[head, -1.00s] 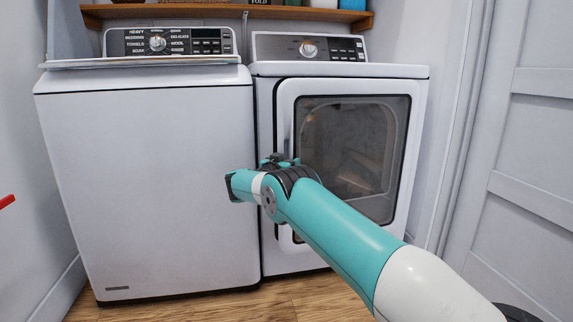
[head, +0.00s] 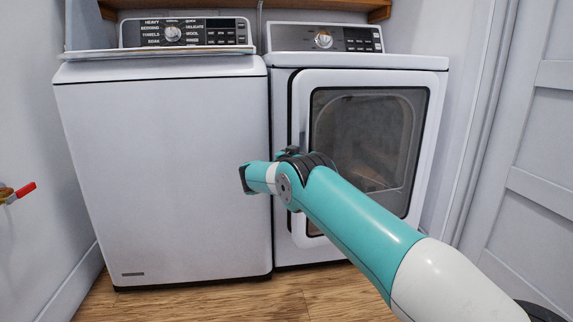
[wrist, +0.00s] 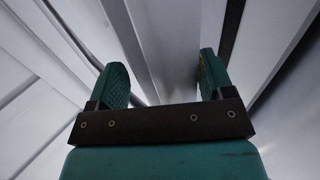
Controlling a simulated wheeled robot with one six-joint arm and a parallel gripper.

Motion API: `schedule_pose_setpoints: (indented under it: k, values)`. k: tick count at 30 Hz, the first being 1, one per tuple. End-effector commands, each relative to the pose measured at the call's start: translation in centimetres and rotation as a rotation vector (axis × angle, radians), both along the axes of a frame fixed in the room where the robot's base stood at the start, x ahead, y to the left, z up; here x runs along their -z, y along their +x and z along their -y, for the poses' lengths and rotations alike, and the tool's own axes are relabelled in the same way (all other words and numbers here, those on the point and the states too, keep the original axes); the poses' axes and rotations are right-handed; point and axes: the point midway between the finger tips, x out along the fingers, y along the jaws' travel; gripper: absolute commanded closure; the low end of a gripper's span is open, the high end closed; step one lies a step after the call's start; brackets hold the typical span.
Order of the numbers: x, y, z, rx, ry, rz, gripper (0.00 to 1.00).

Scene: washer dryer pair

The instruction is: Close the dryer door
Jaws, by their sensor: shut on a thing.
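The dryer (head: 357,61) stands on the right in the head view. Its white door (head: 300,97) has a dark glass window (head: 365,140). The door looks close to the dryer front, perhaps slightly ajar at its left edge; I cannot tell for sure. My teal arm crosses in front of the door's lower left part and hides its left edge there.
The white washer (head: 165,170) stands close on the left of the dryer. A wooden shelf (head: 380,12) is above both. A panelled white door or wall (head: 535,150) is on the right. A red-handled valve (head: 25,190) is at the left wall. Wood floor (head: 300,295) shows in front.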

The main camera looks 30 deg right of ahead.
Motion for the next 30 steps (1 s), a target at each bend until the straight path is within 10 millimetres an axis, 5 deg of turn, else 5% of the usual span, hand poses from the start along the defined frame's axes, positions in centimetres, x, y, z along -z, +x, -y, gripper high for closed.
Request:
schedule_pose_setpoints:
  k: [16, 22, 30]
  values:
    - [-0.3, -6.2, -11.5, -0.017, -0.002, -0.003, 0.34]
    - [-0.1, -7.6, -13.8, -0.014, -0.001, -0.001, 0.34]
    - [0.0, -8.0, -14.4, -0.013, -0.001, 0.0, 0.34]
